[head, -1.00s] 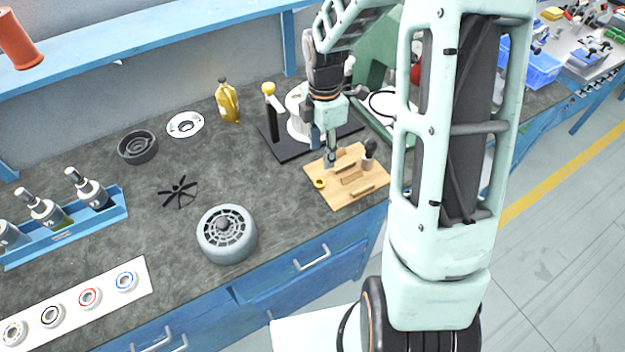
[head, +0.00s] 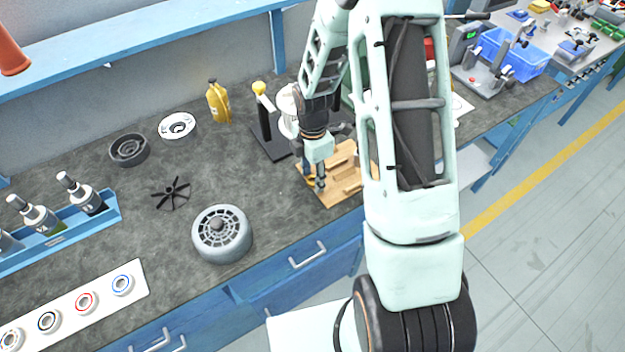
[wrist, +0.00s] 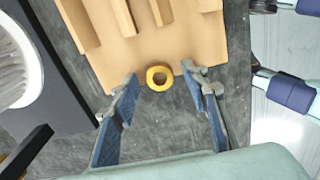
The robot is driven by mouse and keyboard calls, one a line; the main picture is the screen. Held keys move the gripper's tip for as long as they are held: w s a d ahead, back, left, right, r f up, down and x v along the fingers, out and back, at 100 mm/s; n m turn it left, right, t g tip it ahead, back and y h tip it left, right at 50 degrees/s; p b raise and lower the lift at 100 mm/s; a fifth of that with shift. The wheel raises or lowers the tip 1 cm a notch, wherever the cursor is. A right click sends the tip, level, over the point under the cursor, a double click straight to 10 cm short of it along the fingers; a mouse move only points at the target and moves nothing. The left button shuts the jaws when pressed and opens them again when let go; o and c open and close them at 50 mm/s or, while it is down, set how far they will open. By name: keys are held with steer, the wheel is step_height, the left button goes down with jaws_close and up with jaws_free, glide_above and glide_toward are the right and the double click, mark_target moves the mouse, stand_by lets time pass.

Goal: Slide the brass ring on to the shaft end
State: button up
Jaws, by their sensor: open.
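The small brass ring (wrist: 159,77) lies flat near the edge of the wooden board (wrist: 200,40), beside its wooden blocks. My gripper (wrist: 160,80) is open, with one blue-padded finger on each side of the ring and a gap to each. In the head view my gripper (head: 314,187) is low over the board's left edge and mostly hides the ring. A grey finned motor housing (head: 240,238) stands on the bench to the left. A short dark stub at its top centre (head: 217,224) looks like the shaft end.
A black stand with a yellow-topped post (head: 262,115) is close behind my gripper. Bench between board and housing is clear.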

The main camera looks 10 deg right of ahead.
jaws_close()
stand_by(0.3)
steer(key=shift+r, duration=0.15)
steer(key=shift+w+r, duration=0.1)
steer(key=shift+r, duration=0.5)
steer(key=s+r, duration=1.1)
steer(key=s, duration=0.3)
steer(key=shift+d+r, duration=0.2)
steer(key=shift+r, duration=0.05)
